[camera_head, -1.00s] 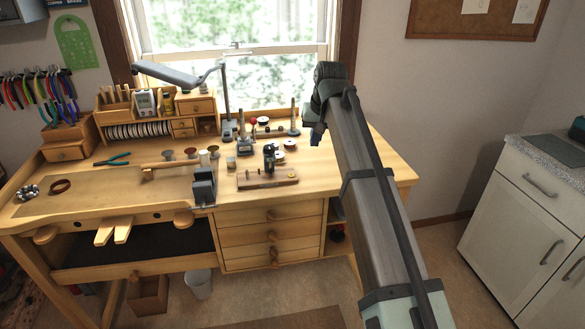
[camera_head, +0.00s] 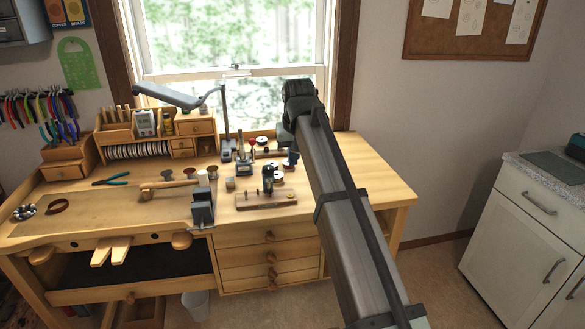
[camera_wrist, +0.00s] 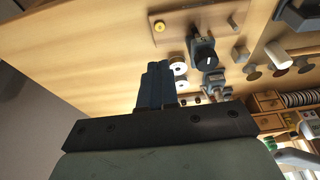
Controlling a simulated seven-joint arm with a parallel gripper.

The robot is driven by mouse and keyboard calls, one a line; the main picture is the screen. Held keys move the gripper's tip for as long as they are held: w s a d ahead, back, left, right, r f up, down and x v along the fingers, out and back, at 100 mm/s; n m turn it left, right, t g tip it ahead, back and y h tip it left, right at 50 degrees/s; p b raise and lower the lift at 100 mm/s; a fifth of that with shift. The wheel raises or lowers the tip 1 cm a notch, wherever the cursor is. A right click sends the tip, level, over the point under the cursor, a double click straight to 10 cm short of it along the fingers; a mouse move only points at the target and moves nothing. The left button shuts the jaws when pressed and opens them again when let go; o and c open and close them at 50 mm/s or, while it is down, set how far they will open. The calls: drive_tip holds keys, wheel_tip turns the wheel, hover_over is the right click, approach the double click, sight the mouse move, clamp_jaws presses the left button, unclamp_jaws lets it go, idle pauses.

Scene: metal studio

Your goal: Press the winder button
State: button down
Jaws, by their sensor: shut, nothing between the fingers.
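The winder is a wooden board (camera_head: 258,203) with a dark upright mechanism (camera_head: 268,177) on it, on the workbench. In the wrist view the board (camera_wrist: 188,28) is at the top, with the dark mechanism (camera_wrist: 205,58) at its edge. A small round brass-yellow piece (camera_wrist: 159,27), which looks like the button, sits near the board's left end. My gripper (camera_head: 292,160) is above the bench, behind and right of the winder in the head view. In the wrist view its dark fingers (camera_wrist: 155,82) are shut together and empty, apart from the button.
White spools (camera_wrist: 180,76) lie beside the fingers. A black bench block (camera_head: 203,208) and a hammer (camera_head: 168,185) are left of the winder. A lamp (camera_head: 180,97) and a wooden organiser (camera_head: 150,140) stand behind. The bench's right side (camera_head: 375,180) is clear.

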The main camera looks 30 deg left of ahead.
hover_over(291, 196)
drive_tip(key=f, duration=1)
drive_tip(key=shift+s+d+f, duration=0.15)
drive_tip(key=shift+d+f, duration=0.05)
drive_tip(key=shift+f, duration=1)
drive_tip(key=shift+s+d+f, duration=0.1)
drive_tip(key=shift+f, duration=0.8)
drive_tip(key=shift+r, duration=0.55)
drive_tip(key=w+v, duration=0.1)
drive_tip(key=v, duration=1.3)
drive_tip(key=shift+a+r, duration=0.15)
drive_tip(key=shift+a, duration=0.3)
